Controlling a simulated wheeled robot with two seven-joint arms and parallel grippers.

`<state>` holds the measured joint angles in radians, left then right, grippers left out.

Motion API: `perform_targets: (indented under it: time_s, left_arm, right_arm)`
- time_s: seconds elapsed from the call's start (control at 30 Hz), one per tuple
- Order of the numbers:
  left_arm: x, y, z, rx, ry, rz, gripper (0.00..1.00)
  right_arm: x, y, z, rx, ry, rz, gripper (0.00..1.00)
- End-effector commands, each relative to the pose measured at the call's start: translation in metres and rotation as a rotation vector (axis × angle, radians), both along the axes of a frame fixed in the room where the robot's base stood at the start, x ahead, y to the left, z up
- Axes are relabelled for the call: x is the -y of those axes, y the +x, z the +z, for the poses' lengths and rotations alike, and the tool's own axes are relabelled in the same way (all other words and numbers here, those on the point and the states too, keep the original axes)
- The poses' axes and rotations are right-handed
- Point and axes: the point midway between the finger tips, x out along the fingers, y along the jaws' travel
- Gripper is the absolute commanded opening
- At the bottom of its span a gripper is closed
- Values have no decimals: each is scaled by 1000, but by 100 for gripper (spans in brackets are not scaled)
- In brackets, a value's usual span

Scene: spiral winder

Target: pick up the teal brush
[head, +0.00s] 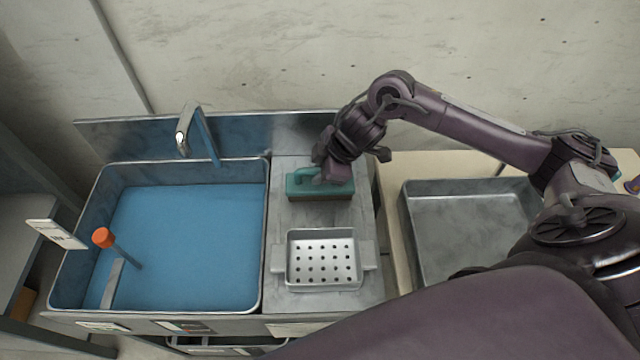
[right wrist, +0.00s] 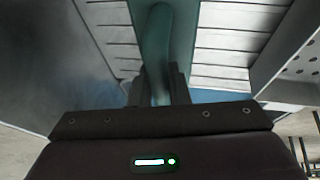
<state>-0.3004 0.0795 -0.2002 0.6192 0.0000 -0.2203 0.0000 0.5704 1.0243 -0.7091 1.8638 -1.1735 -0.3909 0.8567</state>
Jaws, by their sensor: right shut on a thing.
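The teal brush (head: 306,186) lies on the grey drainboard to the right of the sink basin, with its handle on top and a brown lower side. My right gripper (head: 322,177) is over the brush and shut on its handle. In the right wrist view the teal handle (right wrist: 158,60) runs between the two dark fingers (right wrist: 159,88). The brush looks level and at or close to the board; I cannot tell whether it touches. My left gripper does not show.
A perforated metal tray (head: 322,284) stands in front of the brush on the drainboard (head: 284,225). The blue-bottomed basin (head: 190,240) with a tap (head: 187,130) is to the left. An orange-topped stick (head: 103,237) is in the basin. A large empty metal tray (head: 465,230) stands right.

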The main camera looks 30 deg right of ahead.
Motion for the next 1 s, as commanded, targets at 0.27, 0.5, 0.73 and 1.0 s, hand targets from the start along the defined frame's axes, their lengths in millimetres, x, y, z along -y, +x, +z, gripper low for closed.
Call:
perform_targets:
  time_s: [0.27,0.5,0.73,1.0]
  left_arm:
    - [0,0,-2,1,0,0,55]
    - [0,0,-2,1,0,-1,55]
    - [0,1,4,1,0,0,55]
    - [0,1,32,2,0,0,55]
  right_arm:
    - [0,0,3,2,0,2,0]
    - [0,1,35,6,0,3,0]
    - [0,2,109,11,-2,1,0]
    - [1,1,172,6,-3,0,0]
